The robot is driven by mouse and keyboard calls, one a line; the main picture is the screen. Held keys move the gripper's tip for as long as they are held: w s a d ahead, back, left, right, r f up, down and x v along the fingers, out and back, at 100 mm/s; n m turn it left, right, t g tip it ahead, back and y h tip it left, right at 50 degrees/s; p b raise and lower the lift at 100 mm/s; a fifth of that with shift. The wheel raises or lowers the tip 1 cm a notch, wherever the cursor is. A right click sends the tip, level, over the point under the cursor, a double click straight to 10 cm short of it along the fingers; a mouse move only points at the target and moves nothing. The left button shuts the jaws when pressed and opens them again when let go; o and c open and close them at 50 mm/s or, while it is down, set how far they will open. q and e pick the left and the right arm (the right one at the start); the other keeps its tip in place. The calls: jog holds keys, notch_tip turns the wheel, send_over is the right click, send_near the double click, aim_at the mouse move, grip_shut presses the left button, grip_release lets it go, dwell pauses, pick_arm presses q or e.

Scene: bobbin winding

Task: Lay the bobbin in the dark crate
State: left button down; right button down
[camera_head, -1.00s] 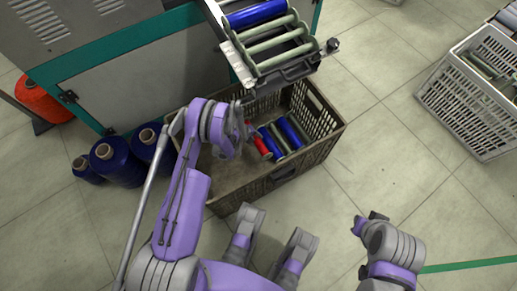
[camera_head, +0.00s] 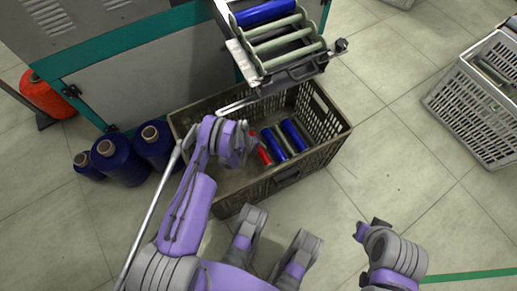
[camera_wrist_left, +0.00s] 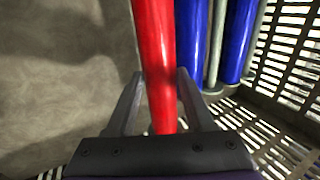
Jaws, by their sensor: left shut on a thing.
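My left gripper (camera_head: 248,143) is down inside the dark crate (camera_head: 312,163), shut on a red bobbin (camera_head: 264,154). In the left wrist view the red bobbin (camera_wrist_left: 154,45) runs between the two fingers (camera_wrist_left: 160,95), next to a blue bobbin (camera_wrist_left: 190,40) and roughly parallel to it. I cannot tell whether the red bobbin touches the crate floor (camera_wrist_left: 65,80). The gripper partly hides it in the head view. My right gripper (camera_head: 370,228) is at the lower right, outside the crate; its jaws are not clear.
Blue bobbins (camera_head: 294,134) and a grey-green one lie in the crate's right part. A rack (camera_head: 285,42) with a blue bobbin and several grey-green rods overhangs its back. Blue thread cones (camera_head: 120,158) stand left. A pale crate (camera_head: 470,110) stands right, with clear floor between.

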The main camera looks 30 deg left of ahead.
pick_arm(q)
jog(key=shift+f, duration=0.55)
jog(key=shift+c, duration=1.4)
grip_release()
jog(key=shift+r, duration=0.4)
jog(key=p+v, duration=0.6)
jog(key=v, duration=0.6)
jog(key=shift+r, duration=0.25)
